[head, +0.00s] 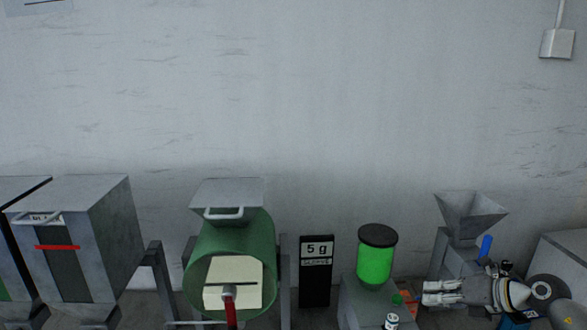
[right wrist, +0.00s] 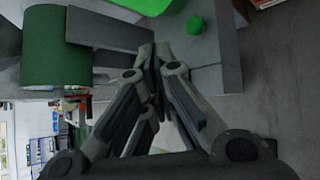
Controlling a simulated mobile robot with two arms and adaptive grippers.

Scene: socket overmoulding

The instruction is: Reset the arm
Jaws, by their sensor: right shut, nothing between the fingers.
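My right gripper (head: 432,293) comes in from the lower right in the head view, its fingers pointing left. It is in front of the machine with the grey hopper, to the right of the green canister (head: 376,262) with a black lid. In the right wrist view the gripper (right wrist: 157,50) shows its fingers closed together at the tips with nothing between them. The left gripper is not seen in either view.
A green drum machine (head: 202,262) stands left of the black "5 g" sign (head: 316,270). Grey metal bins (head: 110,230) stand at far left. A grey hopper (head: 470,212) stands behind my right arm.

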